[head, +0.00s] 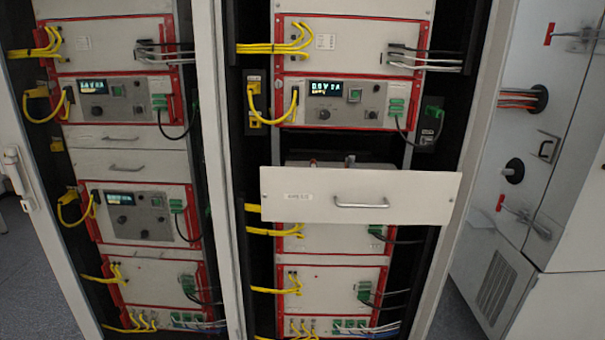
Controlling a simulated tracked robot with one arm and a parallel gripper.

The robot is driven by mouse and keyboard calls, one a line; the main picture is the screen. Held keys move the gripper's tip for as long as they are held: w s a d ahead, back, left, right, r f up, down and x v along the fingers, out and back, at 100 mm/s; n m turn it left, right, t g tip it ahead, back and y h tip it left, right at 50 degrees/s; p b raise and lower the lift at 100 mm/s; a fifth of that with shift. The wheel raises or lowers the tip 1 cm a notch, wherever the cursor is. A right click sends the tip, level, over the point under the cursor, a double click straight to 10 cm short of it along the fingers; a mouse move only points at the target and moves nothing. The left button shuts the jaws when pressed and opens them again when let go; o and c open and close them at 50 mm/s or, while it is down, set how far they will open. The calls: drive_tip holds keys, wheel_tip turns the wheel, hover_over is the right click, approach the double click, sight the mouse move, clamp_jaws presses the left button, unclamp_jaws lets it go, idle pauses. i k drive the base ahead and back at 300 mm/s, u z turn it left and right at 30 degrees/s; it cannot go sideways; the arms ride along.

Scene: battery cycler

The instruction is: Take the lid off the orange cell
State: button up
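I see no orange cell and no lid that I can make out. A white drawer front (360,195) with a metal handle (361,204) and a small label stands out from the middle rack, so the drawer looks pulled out. Behind its top edge, small parts of the drawer's contents (350,161) show, too small and dark to name. The rest of the drawer's inside is hidden by the front. My gripper is not in view.
A similar rack (125,110) stands at left with closed drawers (123,167). A white cabinet (540,130) with cable ports stands at right. Grey floor (35,280) shows at lower left.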

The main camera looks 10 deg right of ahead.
sight(350, 164)
drive_tip(key=u, duration=0.25)
drive_tip(key=k, duration=1.2)
drive_tip(key=z, duration=0.5)
drive_tip(key=i, duration=2.4)
